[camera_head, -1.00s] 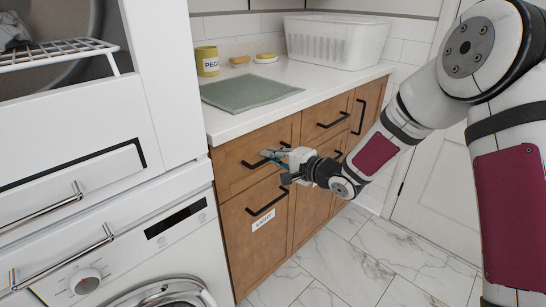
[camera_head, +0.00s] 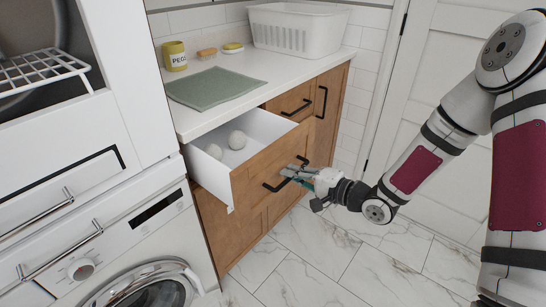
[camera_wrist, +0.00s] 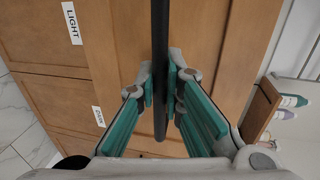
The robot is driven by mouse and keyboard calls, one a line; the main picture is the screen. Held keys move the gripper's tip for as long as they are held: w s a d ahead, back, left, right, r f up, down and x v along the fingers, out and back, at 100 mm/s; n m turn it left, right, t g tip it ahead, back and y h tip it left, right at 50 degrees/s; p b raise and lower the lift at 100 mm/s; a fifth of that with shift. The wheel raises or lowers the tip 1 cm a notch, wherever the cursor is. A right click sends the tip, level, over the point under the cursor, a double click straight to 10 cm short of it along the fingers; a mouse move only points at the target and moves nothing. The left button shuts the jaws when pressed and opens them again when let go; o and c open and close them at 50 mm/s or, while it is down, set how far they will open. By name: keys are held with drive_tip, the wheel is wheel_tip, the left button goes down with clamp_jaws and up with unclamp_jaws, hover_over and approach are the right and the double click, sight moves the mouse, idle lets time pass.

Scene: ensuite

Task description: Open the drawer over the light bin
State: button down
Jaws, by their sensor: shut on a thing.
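The wooden drawer (camera_head: 262,170) over the light bin stands well out from the cabinet, its white inside showing. My gripper (camera_head: 297,174) is shut on the drawer's black bar handle (camera_head: 276,187). In the wrist view the handle (camera_wrist: 160,60) runs between the teal finger pads (camera_wrist: 160,100). The light bin front (camera_head: 215,230) is below the drawer, partly hidden by it. Its "LIGHT" label (camera_wrist: 71,23) is readable in the wrist view.
On the white counter (camera_head: 210,115) are a green cloth (camera_head: 214,88), a yellow "PEGS" pot (camera_head: 174,56) and a white basket (camera_head: 298,27). A white washing machine (camera_head: 110,250) stands at the left. Marble floor (camera_head: 310,255) is clear in front. A white door (camera_head: 430,80) is at the right.

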drive_tip(key=f+p+v, duration=0.1)
drive_tip(key=p+v, duration=0.1)
drive_tip(key=v, duration=0.6)
drive_tip(key=shift+f+p, duration=0.3)
drive_tip(key=shift+f, duration=0.05)
drive_tip(key=shift+d, duration=0.2)
drive_tip(key=c, duration=1.7)
unclamp_jaws()
drive_tip(key=shift+s, duration=0.1)
drive_tip(key=v, duration=1.1)
drive_tip(key=shift+s+d, duration=0.25)
drive_tip(key=shift+d, duration=0.1)
